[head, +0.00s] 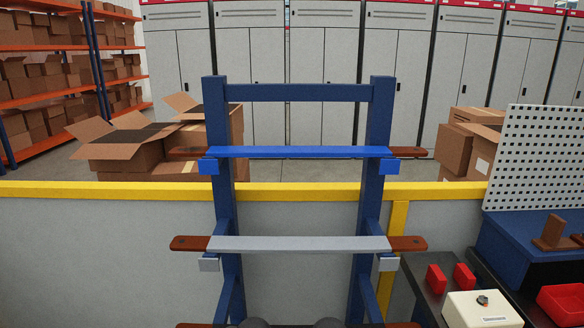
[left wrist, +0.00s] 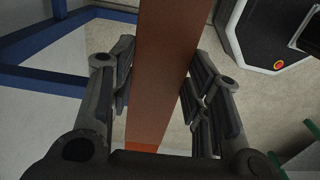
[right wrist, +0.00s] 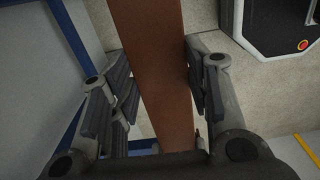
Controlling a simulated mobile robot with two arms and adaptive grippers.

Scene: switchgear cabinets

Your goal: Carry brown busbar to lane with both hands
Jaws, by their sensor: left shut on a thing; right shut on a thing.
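In the left wrist view the brown busbar (left wrist: 168,50) runs lengthwise between the fingers of my left gripper (left wrist: 163,68), which is shut on it. In the right wrist view the brown busbar (right wrist: 152,45) passes between the fingers of my right gripper (right wrist: 157,75), also shut on it. In the head view a brown strip (head: 193,325) shows at the bottom edge, mostly cut off, with two dark rounded shapes in front of it. The blue rack (head: 232,200) stands ahead. It has a blue lane (head: 300,152) above a grey lane (head: 300,243), both with brown ends sticking out sideways.
A low wall with a yellow top (head: 100,188) stands behind the rack. Cardboard boxes (head: 130,150) are beyond it. At right, a bench holds red blocks (head: 437,279), a white switch box (head: 482,308) and a perforated panel (head: 540,155).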

